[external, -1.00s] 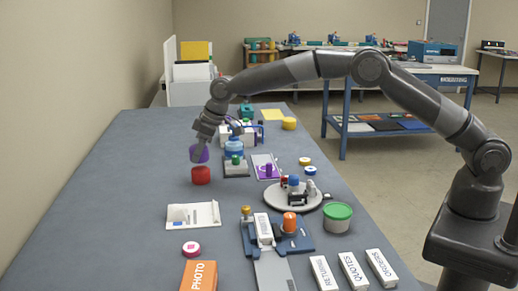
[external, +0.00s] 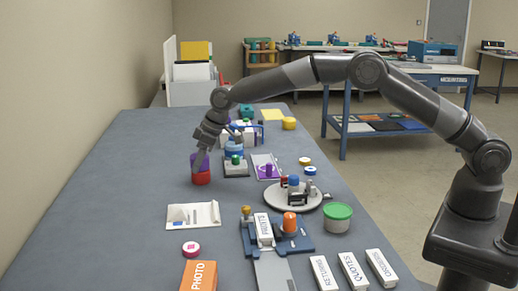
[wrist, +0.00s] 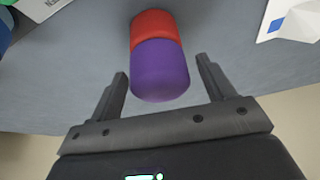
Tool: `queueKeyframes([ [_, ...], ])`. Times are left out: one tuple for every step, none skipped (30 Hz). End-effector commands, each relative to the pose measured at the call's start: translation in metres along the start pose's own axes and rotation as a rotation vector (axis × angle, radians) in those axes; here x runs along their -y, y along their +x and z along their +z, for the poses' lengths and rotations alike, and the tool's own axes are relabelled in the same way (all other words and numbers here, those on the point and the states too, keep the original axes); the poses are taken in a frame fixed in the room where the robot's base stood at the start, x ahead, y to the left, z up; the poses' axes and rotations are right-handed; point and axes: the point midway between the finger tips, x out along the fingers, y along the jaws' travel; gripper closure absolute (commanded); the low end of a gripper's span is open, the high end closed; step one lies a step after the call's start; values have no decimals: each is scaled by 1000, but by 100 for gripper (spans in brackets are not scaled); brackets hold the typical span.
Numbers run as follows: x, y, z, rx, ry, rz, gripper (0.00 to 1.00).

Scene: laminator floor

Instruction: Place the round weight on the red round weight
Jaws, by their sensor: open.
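The red round weight (external: 201,178) stands on the table in the external view, below my gripper. The purple round weight (external: 199,161) sits on top of it, touching it. In the wrist view the purple weight (wrist: 160,72) is nearer to me and the red weight (wrist: 155,27) shows beyond it. My gripper (wrist: 162,82) is open, with one finger on each side of the purple weight and a clear gap to both. In the external view my gripper (external: 200,156) is at the purple weight, partly covering it.
A blue round stack (external: 234,148) and a grey block with a green knob (external: 236,166) stand just right of the weights. A white open booklet (external: 193,215) lies in front. The table (external: 125,190) is clear on the left.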

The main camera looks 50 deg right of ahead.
Motion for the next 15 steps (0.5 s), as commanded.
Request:
queueKeyframes([
  [0, -1, 0, 0, 0, 0, 25],
  [0, -2, -1, -1, 0, 0, 25],
  [0, -4, -2, -1, 0, 0, 25],
  [0, -7, -2, -1, 0, 0, 25],
  [0, -10, -2, -2, 0, 0, 25],
  [0, -14, -2, -2, 0, 0, 25],
  [0, -19, -2, -2, 0, 0, 25],
  [0, -24, -2, -3, 0, 0, 25],
  [0, -31, -2, -2, 0, 0, 25],
  [0, -38, -2, -3, 0, 0, 25],
  [0, -44, -2, -3, 0, 0, 25],
  [0, -52, -2, -3, 0, 0, 25],
  [0, -59, -2, -4, 0, 0, 25],
  [0, -65, -2, -3, 0, 0, 25],
  [0, -74, -2, -3, 0, 0, 25],
])
